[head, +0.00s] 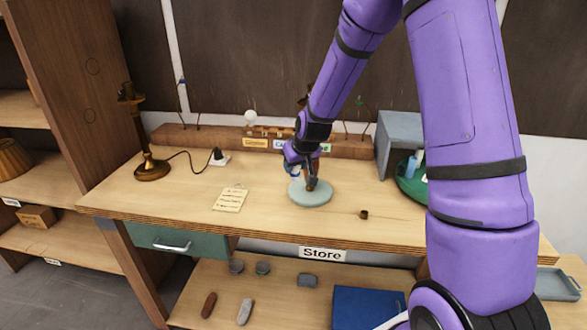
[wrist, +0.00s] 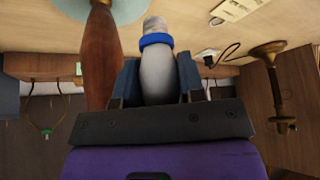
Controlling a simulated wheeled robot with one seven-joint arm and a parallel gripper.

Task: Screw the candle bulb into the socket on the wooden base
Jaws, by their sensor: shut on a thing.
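My gripper (wrist: 162,85) is shut on the candle bulb (wrist: 158,75), a whitish bulb with a blue band and a grey end pointing away from the jaws. In the head view my gripper (head: 302,160) is above the bench, with a bit of blue at its left. A brown turned wooden piece (wrist: 103,55), which looks like the wooden base, stands on a pale round disc (head: 310,198). In the wrist view the bulb is beside this wood, apart from it. The wood's near end is partly hidden by my gripper, and I cannot make out the socket.
A brass lamp (head: 152,168) with a cord stands at the left of the bench. A paper note (head: 230,199) lies left of the disc, a small brown piece (head: 364,214) lies right. A labelled rack (head: 195,139) runs along the back. A green tray (head: 408,190) is at right.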

